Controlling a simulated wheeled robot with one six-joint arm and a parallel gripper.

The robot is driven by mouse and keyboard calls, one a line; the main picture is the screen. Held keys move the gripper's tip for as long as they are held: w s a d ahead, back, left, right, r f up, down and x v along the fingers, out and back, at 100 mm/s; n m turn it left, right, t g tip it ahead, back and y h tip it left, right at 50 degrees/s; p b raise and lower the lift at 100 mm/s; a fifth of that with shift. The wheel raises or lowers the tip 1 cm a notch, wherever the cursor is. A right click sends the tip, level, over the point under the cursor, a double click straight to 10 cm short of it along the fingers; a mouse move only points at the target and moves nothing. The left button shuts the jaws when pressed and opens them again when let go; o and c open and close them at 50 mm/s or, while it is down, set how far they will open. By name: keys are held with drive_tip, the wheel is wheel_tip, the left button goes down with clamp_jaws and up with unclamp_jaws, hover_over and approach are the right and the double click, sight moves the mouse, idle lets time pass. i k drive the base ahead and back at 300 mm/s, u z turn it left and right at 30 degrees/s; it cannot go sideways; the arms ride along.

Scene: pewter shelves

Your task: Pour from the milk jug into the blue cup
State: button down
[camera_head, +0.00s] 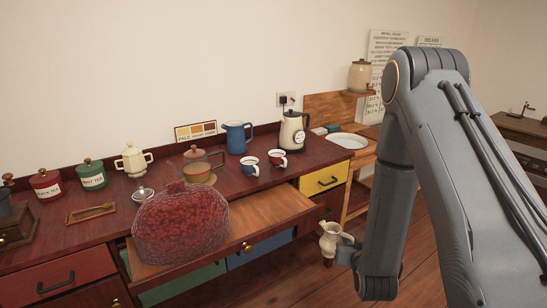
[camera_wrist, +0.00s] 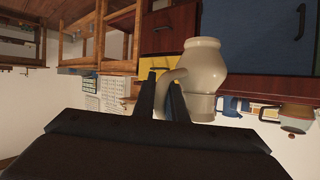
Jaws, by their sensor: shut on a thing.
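The cream milk jug (camera_head: 331,242) hangs in the air at the lower right of the head view, above the floor and right of the open drawer. My gripper (camera_head: 346,254) is shut on its handle. In the wrist view, which is upside down, my gripper (camera_wrist: 164,92) closes on the handle of the jug (camera_wrist: 206,68). The jug looks about upright; its contents cannot be seen. The blue cup (camera_head: 250,166) stands on the dark red counter, left of a red cup (camera_head: 277,159), well away from the jug. I cannot pick it out in the wrist view.
An open wooden drawer (camera_head: 270,212), with a mesh bag of red items (camera_head: 181,225) at its left, juts out in front of the cups. A blue pitcher (camera_head: 237,138), a cream kettle (camera_head: 293,130) and a brown glass pot (camera_head: 198,165) stand near the cups.

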sight(252, 168)
drive_tip(key=z, duration=0.15)
drive_tip(key=i, duration=1)
drive_tip(key=u, duration=0.3)
